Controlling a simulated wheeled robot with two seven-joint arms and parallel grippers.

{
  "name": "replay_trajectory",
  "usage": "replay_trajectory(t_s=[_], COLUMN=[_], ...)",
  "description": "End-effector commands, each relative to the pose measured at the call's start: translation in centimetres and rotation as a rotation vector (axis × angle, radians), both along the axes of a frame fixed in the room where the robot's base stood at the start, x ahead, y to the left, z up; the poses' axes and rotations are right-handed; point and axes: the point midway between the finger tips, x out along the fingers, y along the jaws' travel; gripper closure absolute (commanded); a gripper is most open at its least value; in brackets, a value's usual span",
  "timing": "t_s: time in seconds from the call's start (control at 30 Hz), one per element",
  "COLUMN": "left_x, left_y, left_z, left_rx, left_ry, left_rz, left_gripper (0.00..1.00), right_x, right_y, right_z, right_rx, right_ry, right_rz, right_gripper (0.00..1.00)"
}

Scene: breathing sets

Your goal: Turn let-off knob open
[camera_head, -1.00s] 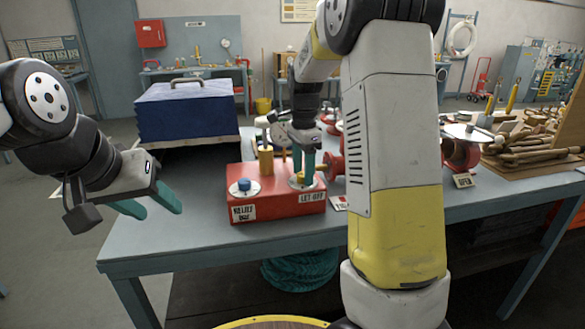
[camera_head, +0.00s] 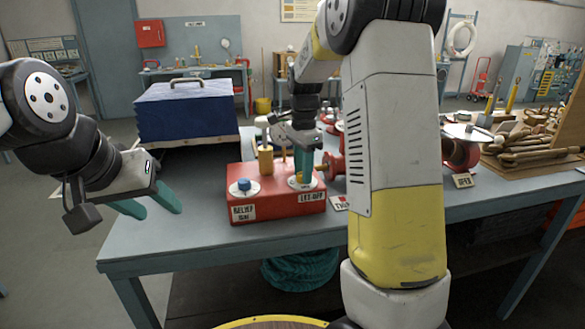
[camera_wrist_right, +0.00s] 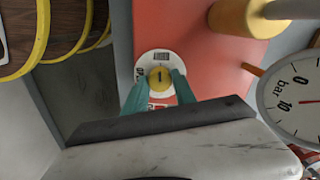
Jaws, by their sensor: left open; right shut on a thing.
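The let-off knob (camera_wrist_right: 160,78) is a small yellow knob on a white round dial plate (camera_wrist_right: 146,64) with printed markings. It sits on top of a red box (camera_head: 275,207), at the right end near the "LET-OFF" label (camera_head: 311,196). My right gripper (camera_head: 303,177) points down over the dial, its teal fingers shut on the knob. In the right wrist view its fingertips (camera_wrist_right: 160,82) lie on both sides of the knob. A dark line runs along the knob's top. My left gripper (camera_head: 152,203) is open and empty, left of the box and apart from it.
A blue knob (camera_head: 243,185) sits on the box's left end, above a "RELIEF" label. Red valve fittings are to the right. The table (camera_head: 200,240) is clear at front left.

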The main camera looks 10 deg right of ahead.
Motion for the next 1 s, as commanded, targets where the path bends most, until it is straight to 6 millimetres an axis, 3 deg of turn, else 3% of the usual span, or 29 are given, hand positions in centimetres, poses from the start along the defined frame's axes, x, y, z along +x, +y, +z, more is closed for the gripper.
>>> replay_trajectory(t_s=[1.0], left_x=[0.0], left_y=[0.0], left_z=[0.0], left_rx=[0.0], left_ry=[0.0], left_rz=[0.0], left_gripper=[0.52], right_x=[0.04], right_y=[-0.04], right_z=[0.01], right_rx=[-0.001], right_ry=[-0.001], right_rz=[0.915], right_gripper=[1.0])
